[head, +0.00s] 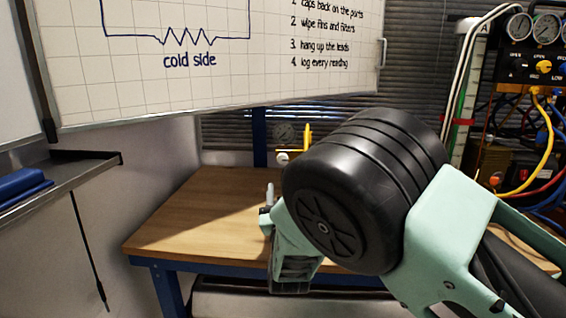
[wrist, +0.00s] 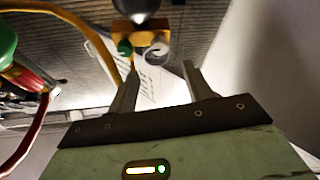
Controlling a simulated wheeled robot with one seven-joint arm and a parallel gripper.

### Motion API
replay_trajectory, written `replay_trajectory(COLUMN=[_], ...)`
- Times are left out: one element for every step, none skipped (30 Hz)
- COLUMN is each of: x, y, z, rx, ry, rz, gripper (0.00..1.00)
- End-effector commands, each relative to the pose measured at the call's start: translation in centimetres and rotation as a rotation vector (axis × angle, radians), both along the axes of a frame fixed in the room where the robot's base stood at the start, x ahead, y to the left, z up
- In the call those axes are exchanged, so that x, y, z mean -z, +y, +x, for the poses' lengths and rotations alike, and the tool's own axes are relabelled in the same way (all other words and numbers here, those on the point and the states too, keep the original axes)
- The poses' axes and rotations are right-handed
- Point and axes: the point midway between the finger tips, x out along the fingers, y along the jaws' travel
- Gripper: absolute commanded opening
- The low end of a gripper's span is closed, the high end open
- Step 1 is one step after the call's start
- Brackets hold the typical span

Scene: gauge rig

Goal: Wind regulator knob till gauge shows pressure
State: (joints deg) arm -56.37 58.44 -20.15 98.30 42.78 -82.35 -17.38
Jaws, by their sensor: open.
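A small round gauge (head: 285,133) stands at the back of the wooden bench in the head view, beside a yellow fitting (head: 308,138). Its needle is too small to read. A pale round knob (head: 282,157) sits just below the gauge. In the wrist view a yellow block (wrist: 140,36) carries a pale knob (wrist: 158,50) and a green round part (wrist: 124,46). My gripper (wrist: 160,78) is open and empty, its fingers pointing towards the block and apart from the knob. In the head view my gripper (head: 269,194) is partly hidden by my arm.
The wooden bench top (head: 185,210) is clear at left. A whiteboard (head: 200,60) hangs above it. A manifold panel (head: 535,65) with several gauges and coloured hoses stands at right. A grey shelf (head: 60,175) with a blue object juts in at left.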

Motion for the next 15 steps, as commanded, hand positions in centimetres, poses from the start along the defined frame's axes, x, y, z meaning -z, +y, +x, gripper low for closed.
replay_trajectory(x=[-0.6, -0.8, -1.1, -1.3, -1.5, -1.9, -2.1, -2.2, -2.5, -2.7, -2.9, -3.1, -3.2, -3.3, -3.4], y=[0.0, 0.1, 0.1, 0.3, 0.3, 0.4, 0.5, 0.5, 0.6, 0.6, 0.7, 0.7, 0.8, 0.8, 0.9], z=[1.1, 1.7, 2.5, 3.0, 3.6, 4.3, 4.9, 5.4, 6.1, 6.5, 6.9, 7.5, 7.8, 8.1, 8.5], rx=[0.001, 0.002, 0.002, 0.002, 0.001, 0.000, 0.000, 0.001, 0.000, 0.000, 0.000, 0.001, 0.001, 0.001, 0.001], ry=[-0.002, -0.001, -0.001, -0.001, -0.001, -0.001, -0.002, -0.001, -0.001, -0.001, 0.000, -0.001, 0.001, 0.000, 0.001], rz=[0.002, 0.001, 0.000, 0.001, -0.001, -0.001, 0.000, 0.000, 0.000, 0.000, -0.001, 0.000, -0.001, -0.001, -0.001], gripper=[0.50, 0.50, 0.50, 0.50, 0.50, 0.50, 0.50, 0.50, 0.50, 0.50, 0.50, 0.50, 0.50, 0.50, 0.50])
